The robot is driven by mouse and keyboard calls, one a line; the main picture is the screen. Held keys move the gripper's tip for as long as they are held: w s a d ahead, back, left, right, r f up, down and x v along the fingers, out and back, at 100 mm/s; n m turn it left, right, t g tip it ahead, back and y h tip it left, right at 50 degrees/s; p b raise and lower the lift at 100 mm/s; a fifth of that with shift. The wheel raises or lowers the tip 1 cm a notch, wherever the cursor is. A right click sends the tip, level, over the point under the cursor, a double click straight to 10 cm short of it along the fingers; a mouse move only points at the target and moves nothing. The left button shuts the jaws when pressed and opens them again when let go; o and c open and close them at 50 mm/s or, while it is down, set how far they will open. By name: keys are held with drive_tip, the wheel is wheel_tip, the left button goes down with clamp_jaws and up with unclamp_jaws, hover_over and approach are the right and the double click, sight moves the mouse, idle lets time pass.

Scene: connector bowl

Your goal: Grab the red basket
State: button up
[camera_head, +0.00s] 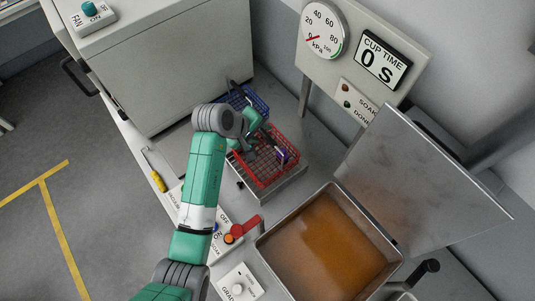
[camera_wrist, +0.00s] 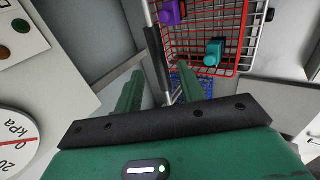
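The red wire basket (camera_head: 268,172) stands on a metal surface in the head view, partly hidden by my arm. In the wrist view the red basket (camera_wrist: 240,52) fills the upper right and holds a purple part (camera_wrist: 172,12) and a teal part (camera_wrist: 213,52). Its metal handle has a black grip (camera_wrist: 156,52). My gripper (camera_wrist: 161,78) is open, with its two green fingers apart. The black grip shows just past the fingertips, between them in the picture; I cannot tell whether they touch. In the head view my gripper (camera_head: 260,134) is over the basket's far end.
A blue basket (camera_head: 258,103) stands directly behind the red one. A large grey cabinet (camera_head: 165,75) is at the left. A tank of orange liquid (camera_head: 325,250) with a raised lid (camera_head: 415,185) is at the lower right. The gauge panel (camera_head: 345,65) stands behind.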

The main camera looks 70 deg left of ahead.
sight(264, 135)
drive_tip(key=x, duration=0.4)
drive_tip(key=shift+d+f, duration=0.1)
drive_tip(key=shift+f, duration=0.05)
drive_tip(key=shift+c, duration=0.5)
clamp_jaws()
idle(0.7)
